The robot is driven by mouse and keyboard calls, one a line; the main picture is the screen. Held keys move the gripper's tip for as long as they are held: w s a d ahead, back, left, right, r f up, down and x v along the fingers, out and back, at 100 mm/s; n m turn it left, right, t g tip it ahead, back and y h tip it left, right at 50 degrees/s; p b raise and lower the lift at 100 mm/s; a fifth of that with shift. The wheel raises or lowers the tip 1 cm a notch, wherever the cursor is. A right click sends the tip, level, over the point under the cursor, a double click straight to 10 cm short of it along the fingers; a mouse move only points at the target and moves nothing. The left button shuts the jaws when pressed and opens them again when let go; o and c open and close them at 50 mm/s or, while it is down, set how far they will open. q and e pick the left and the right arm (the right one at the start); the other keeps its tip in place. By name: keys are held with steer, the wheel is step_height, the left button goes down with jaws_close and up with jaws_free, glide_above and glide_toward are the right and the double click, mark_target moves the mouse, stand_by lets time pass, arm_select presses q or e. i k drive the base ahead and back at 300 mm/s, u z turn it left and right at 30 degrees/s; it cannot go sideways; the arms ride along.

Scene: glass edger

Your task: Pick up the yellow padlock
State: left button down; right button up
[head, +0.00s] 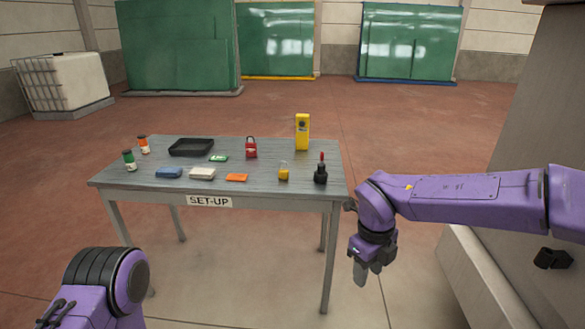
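The yellow padlock (283,174) stands near the front right of the grey table (250,188), its shackle up. It is left of a black bottle with a red top. My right gripper (368,273) hangs fingers down, off the table's right side, to the right of the padlock and apart from it. Its fingers look close together, but I cannot tell whether they are open or shut. Nothing shows held in it. A part of my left arm shows at the bottom left; its gripper is not visible.
The black bottle (320,172) stands close to the padlock's right. A yellow device (302,132) and a red padlock (251,149) stand behind. An orange block (237,177), white block (202,173), blue block (169,172) and black tray (191,147) lie left. A grey machine (535,110) rises right.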

mark_target(283, 174)
steer(key=z, duration=0.7)
steer(key=i, duration=2.3)
steer(key=u, duration=2.3)
